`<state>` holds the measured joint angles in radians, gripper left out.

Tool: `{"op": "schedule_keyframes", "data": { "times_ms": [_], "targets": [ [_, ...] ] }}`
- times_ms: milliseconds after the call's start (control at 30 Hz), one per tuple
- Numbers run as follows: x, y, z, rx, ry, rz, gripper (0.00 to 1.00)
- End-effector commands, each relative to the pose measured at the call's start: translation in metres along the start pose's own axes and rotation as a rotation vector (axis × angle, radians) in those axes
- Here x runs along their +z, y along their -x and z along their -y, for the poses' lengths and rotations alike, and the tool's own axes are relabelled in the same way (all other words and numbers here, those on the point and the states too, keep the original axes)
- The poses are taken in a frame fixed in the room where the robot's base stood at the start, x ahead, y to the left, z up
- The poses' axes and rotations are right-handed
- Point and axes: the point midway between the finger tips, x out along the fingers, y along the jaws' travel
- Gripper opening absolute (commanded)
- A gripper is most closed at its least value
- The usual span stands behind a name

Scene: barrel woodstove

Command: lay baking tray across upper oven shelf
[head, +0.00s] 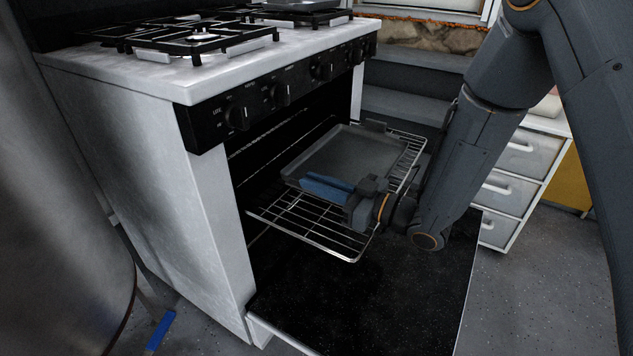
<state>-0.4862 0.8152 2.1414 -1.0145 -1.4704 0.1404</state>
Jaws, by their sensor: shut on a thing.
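A dark grey rectangular baking tray (345,153) lies over a wire oven shelf (337,242) that is pulled out of the open oven. The tray sits over the shelf's back and middle part, and looks close to level. I cannot tell whether its whole underside touches the wires. My gripper (322,186) reaches in from the right, with its blue fingers shut on the tray's near edge. The fingers hide part of that edge. The shelf's near wires show bare in front of the tray.
The white stove (140,165) has knobs and burner grates (200,40) above the oven opening. Its dark oven door (340,305) is folded down below the shelf. A white drawer unit (510,190) stands to the right. A large metal cylinder (50,190) stands at the left.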

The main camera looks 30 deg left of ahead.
Motion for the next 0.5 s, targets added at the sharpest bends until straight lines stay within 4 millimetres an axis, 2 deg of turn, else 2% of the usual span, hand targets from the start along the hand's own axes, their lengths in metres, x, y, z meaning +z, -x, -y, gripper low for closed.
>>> {"op": "schedule_keyframes", "data": {
  "times_ms": [500],
  "targets": [
    [0.0050, -0.0002, -0.0004, 0.000, 0.002, -0.002, 0.00]
  ]
}}
